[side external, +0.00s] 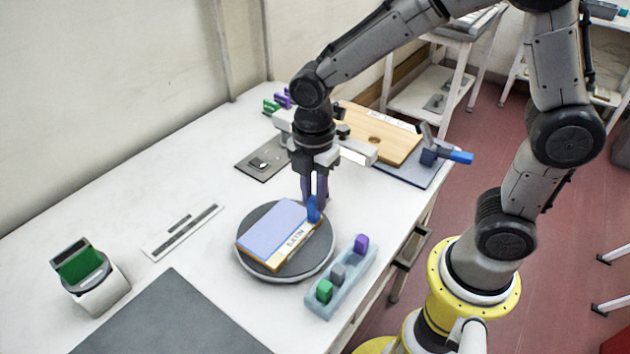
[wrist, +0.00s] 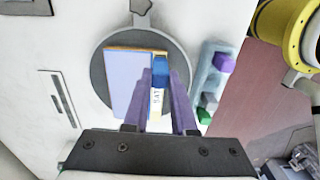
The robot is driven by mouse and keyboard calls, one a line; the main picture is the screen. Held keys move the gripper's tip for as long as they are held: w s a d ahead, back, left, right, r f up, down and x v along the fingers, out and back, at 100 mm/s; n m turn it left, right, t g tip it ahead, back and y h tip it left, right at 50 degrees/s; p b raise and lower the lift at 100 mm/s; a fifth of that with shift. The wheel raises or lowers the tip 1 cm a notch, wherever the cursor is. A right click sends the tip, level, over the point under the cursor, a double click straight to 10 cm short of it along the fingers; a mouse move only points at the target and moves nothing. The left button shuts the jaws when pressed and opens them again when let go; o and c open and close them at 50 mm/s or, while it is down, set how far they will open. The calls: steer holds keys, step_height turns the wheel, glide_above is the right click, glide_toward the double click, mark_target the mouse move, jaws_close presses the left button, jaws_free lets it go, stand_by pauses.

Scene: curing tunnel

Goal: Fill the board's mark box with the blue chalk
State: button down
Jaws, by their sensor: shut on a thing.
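The board (side external: 276,228) has a pale blue-violet face and a white labelled strip along one edge. It lies on a round dark grey turntable (side external: 247,268). The wrist view also shows the board (wrist: 128,82). My gripper (side external: 314,200) has purple fingers and points down over the board's far right part. It is shut on the blue chalk (side external: 314,212), which also shows between the fingers in the wrist view (wrist: 160,75). The chalk's tip is at or just above the board by the labelled strip; I cannot tell whether it touches. The mark box itself is not clearly visible.
A pale blue chalk holder (side external: 318,307) with green, grey and purple chalks stands right of the turntable. A white container with a green top (side external: 80,265) is at left, near a flat ruler-like strip (side external: 182,231). A wooden board (side external: 385,135) lies behind my gripper.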

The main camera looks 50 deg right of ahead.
steer(key=shift+a, duration=0.55)
steer(key=shift+d, duration=0.85)
steer(key=shift+a, duration=0.8)
steer(key=shift+d, duration=0.65)
steer(key=shift+a, duration=0.65)
steer(key=shift+r, duration=4.1)
steer(key=shift+f, duration=0.1)
